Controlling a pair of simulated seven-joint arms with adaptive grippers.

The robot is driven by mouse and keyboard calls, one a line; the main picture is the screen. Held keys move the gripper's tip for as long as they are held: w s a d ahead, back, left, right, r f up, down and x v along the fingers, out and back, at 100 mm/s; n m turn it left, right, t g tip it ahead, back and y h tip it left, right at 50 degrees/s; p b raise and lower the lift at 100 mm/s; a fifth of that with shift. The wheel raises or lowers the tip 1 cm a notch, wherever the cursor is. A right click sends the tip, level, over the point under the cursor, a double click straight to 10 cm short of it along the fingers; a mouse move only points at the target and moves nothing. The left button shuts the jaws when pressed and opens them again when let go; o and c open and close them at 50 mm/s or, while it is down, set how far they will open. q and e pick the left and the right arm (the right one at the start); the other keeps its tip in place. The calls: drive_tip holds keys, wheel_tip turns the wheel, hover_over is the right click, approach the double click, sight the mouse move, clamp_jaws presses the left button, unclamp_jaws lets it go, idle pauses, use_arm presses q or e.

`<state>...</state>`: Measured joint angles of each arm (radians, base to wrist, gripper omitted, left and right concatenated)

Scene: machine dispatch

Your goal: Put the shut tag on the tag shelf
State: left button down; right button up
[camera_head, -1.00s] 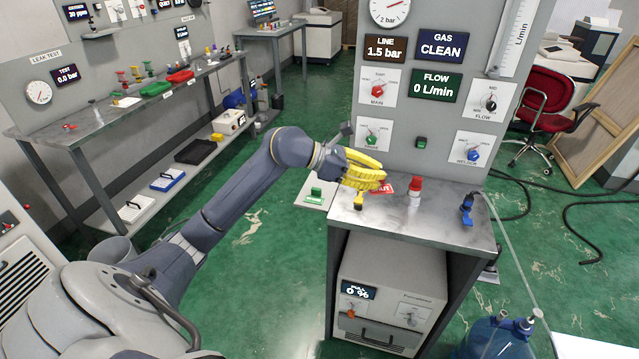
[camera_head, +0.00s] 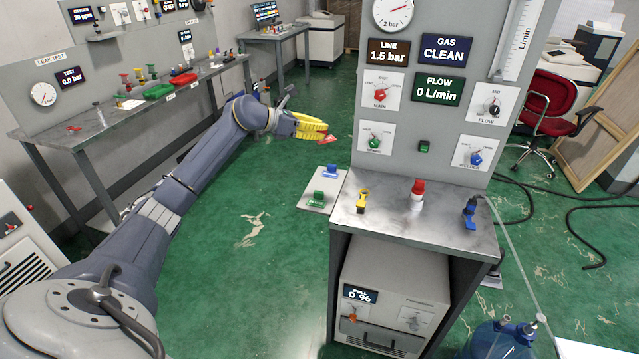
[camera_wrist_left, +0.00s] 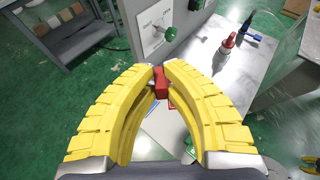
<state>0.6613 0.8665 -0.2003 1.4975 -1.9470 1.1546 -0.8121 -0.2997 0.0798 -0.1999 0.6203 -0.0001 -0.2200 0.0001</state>
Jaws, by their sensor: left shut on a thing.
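The red shut tag (camera_head: 329,140) is held between the yellow fingers of my left gripper (camera_head: 325,134), in the air left of the upright panel. In the left wrist view the red tag (camera_wrist_left: 161,84) shows between the fingertips (camera_wrist_left: 162,74), partly hidden by them. A pale shelf plate (camera_head: 310,199), which looks like the tag shelf, sticks out left of the bench, below the gripper. A green tag (camera_head: 319,198) and a blue tag (camera_head: 331,171) sit on it. A small yellow piece at the wrist view's lower right edge may be my right gripper; its state is unclear.
The metal bench (camera_head: 390,225) carries a yellow valve (camera_head: 363,200), a red valve (camera_head: 417,193) and a blue valve (camera_head: 469,211). The panel (camera_head: 410,140) with dials rises behind them. A long workbench (camera_head: 100,122) stands at the left, with open green floor between.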

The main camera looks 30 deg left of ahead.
sight(319, 185)
use_arm(q)
wheel_tip(319, 185, down, 18)
drive_tip(key=shift+f, duration=0.15)
idle(0.5)
drive_tip(key=shift+f, duration=0.25)
drive_tip(key=c, duration=1.8)
unclamp_jaws()
drive_tip(key=shift+r, duration=0.15)
drive_tip(key=v, duration=1.2)
drive_tip(key=shift+r, duration=0.2)
